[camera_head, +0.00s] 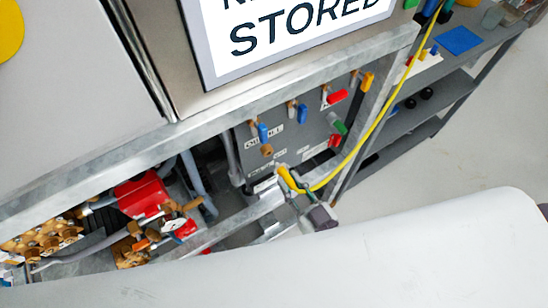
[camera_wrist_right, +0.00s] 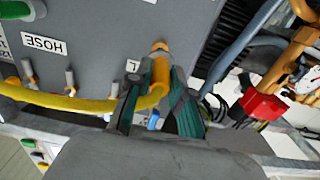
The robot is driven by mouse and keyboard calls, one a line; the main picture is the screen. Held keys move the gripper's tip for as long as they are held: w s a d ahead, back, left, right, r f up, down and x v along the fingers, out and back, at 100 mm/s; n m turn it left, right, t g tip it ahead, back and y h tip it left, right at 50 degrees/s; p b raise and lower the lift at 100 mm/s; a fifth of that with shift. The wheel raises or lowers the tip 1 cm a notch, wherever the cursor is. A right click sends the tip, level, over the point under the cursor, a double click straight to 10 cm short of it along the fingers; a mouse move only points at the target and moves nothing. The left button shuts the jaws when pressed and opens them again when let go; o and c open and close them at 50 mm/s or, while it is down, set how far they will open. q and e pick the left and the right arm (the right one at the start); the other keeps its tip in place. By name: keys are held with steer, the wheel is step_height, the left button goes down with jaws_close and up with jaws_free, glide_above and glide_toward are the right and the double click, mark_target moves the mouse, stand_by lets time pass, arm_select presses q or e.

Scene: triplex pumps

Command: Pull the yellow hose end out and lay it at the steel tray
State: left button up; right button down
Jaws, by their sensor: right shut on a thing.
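The yellow hose (camera_head: 385,112) runs down from the top right of the head view to its end (camera_head: 284,174) at the lower part of the grey panel. My right gripper (camera_head: 296,186) is shut on this end. In the right wrist view, the yellow hose end (camera_wrist_right: 160,76) sits between the dark green fingers of the right gripper (camera_wrist_right: 154,92). A brass tip meets the panel near a label; I cannot tell whether it is seated in a port. I cannot make out the steel tray with certainty. My left gripper is not in view.
The grey panel (camera_head: 290,130) carries red, blue and green handled valves. A metal frame beam (camera_head: 200,113) passes above it. A red pump part (camera_head: 142,194) and brass fittings lie to the left. A grey shelf unit (camera_head: 440,100) with a blue mat (camera_head: 459,40) stands at right.

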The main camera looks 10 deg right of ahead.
mark_target(294, 189)
steer(key=shift+p+v, duration=0.4)
steer(key=shift+v, duration=1)
steer(key=shift+s+d, duration=0.1)
steer(key=shift+s, duration=0.1)
